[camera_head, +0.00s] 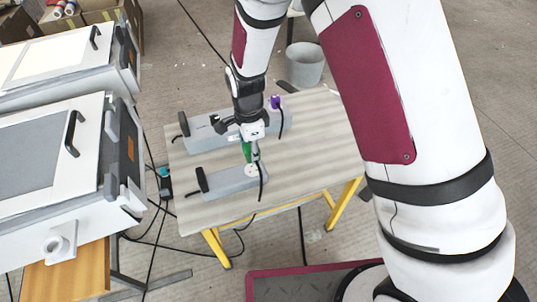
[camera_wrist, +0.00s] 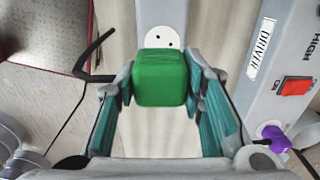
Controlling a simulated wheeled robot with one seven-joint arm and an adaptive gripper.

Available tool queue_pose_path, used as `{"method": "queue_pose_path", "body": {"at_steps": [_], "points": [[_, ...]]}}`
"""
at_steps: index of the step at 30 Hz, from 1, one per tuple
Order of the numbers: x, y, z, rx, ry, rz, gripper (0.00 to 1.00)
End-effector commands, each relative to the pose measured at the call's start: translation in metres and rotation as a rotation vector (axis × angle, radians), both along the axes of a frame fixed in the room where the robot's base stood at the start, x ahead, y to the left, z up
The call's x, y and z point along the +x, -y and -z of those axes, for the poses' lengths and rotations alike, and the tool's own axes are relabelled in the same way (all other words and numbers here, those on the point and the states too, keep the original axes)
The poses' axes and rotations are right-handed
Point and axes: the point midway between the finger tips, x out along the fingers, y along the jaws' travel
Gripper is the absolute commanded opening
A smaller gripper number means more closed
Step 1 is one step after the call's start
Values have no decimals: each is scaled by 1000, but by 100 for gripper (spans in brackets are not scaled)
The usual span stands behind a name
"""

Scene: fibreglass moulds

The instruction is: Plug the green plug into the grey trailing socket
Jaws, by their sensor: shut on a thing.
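The green plug (camera_wrist: 160,77) is between the two fingertips of my gripper (camera_wrist: 161,84) in the wrist view. In the head view the green plug (camera_head: 246,150) shows as a small patch under my gripper (camera_head: 250,154). The grey trailing socket (camera_head: 222,184) lies on the table, with a white round face (camera_head: 251,171) at its right end. In the wrist view the white face (camera_wrist: 165,39) shows dark holes just beyond the plug, which hides its lower part. The plug's pins are hidden, and I cannot tell how wide the gap to the face is.
A larger grey unit (camera_head: 207,134) lies behind on the table, with a purple plug (camera_head: 276,102) at its right end. In the wrist view its red switch (camera_wrist: 296,87) shows. Black cables trail nearby. The table's right side (camera_head: 318,140) is clear. Large cases (camera_head: 55,165) stand left.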

Motion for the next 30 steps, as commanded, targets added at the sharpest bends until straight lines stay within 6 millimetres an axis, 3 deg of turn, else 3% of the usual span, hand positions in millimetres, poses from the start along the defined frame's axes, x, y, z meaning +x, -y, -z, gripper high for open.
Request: {"method": "queue_pose_path", "body": {"at_steps": [17,30], "points": [[1,-3,2,0,0,-5,12],[2,-3,34,0,0,-4,12]]}}
